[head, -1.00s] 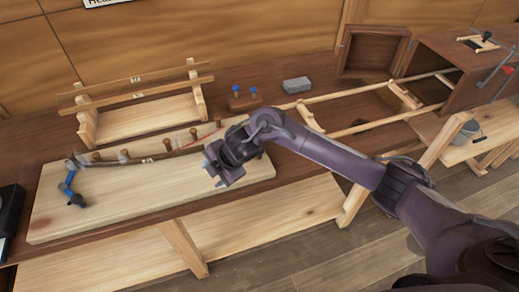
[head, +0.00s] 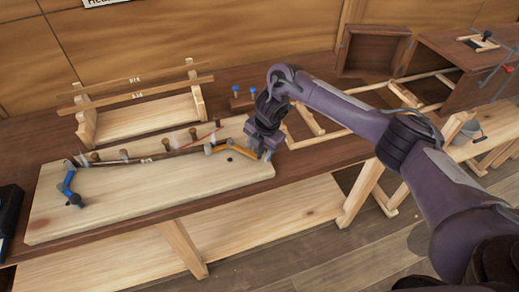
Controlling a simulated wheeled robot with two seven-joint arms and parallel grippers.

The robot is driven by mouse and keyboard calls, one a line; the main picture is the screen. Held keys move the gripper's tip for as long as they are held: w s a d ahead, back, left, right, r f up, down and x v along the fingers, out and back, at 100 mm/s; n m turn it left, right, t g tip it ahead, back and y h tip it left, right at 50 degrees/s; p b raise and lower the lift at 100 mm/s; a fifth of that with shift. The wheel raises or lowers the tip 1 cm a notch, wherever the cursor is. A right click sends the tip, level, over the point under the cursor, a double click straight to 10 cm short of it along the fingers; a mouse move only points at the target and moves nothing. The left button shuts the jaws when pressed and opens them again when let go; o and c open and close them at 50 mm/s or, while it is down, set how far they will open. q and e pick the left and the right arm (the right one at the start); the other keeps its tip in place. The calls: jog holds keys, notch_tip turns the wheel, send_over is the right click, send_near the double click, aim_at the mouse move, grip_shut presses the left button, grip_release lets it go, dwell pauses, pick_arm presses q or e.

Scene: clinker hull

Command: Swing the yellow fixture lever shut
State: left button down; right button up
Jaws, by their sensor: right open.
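The yellow lever (head: 238,149) lies at the right end of the pale wooden board (head: 140,201). It runs from a grey and yellow pivot piece near the pegs to a dark tip by my right gripper. My right gripper (head: 267,155) is open and points down at the lever's right end; I cannot tell whether it touches it. A blue lever (head: 68,188) sits at the board's left end. A thin curved plank (head: 152,159) runs along several wooden pegs on the board. My left gripper is not in view.
A wooden rack (head: 135,112) with two marked strips stands behind the board. A small block with blue-topped pins (head: 243,101) stands behind my right gripper. The board's front middle is clear.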

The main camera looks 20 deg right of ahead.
jog(key=shift+f, duration=0.35)
grip_shut()
